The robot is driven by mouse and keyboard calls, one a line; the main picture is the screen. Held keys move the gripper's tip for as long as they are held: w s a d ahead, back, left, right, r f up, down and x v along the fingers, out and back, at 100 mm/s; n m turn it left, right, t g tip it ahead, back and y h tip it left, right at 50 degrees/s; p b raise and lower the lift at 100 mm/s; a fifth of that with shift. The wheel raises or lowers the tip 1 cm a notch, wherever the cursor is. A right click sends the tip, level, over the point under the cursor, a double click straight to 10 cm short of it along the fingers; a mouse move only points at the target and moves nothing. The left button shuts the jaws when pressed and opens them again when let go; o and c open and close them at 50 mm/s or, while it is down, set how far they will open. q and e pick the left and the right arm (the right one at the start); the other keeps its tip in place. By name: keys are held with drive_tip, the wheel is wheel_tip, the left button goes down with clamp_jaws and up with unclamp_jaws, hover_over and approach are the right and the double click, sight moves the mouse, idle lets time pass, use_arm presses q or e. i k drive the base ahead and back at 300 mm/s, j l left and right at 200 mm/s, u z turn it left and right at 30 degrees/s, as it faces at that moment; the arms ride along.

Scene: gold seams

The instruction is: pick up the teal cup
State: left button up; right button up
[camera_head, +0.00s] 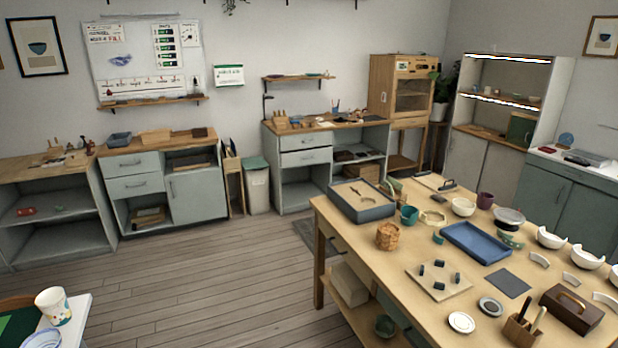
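The teal cup (409,215) stands near the left side of the wooden worktable (395,262), toward its far end. It is just right of a grey tray-like box (383,211). A small teal piece (438,238) lies a little nearer on the table, and a teal-green bowl (385,326) sits on the shelf below. Neither of my grippers shows in the head view.
Close around the cup are a woven basket (388,236), a tan ring (433,219) and a blue tray (477,243). White bowls, plates, a tool holder and a brown box crowd the right and near parts. Open floor (215,280) lies left of the table.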

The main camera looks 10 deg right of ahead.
sight(408, 214)
drive_tip(key=i+j, duration=0.1)
drive_tip(key=i, duration=0.95)
drive_tip(key=i+z, duration=0.3)
drive_tip(key=z, duration=0.15)
drive_tip(key=i+j+z, duration=0.15)
drive_tip(key=z, duration=0.3)
drive_tip(key=i+j+z, duration=0.25)
drive_tip(key=z, duration=0.2)
drive_tip(key=i+j, duration=0.05)
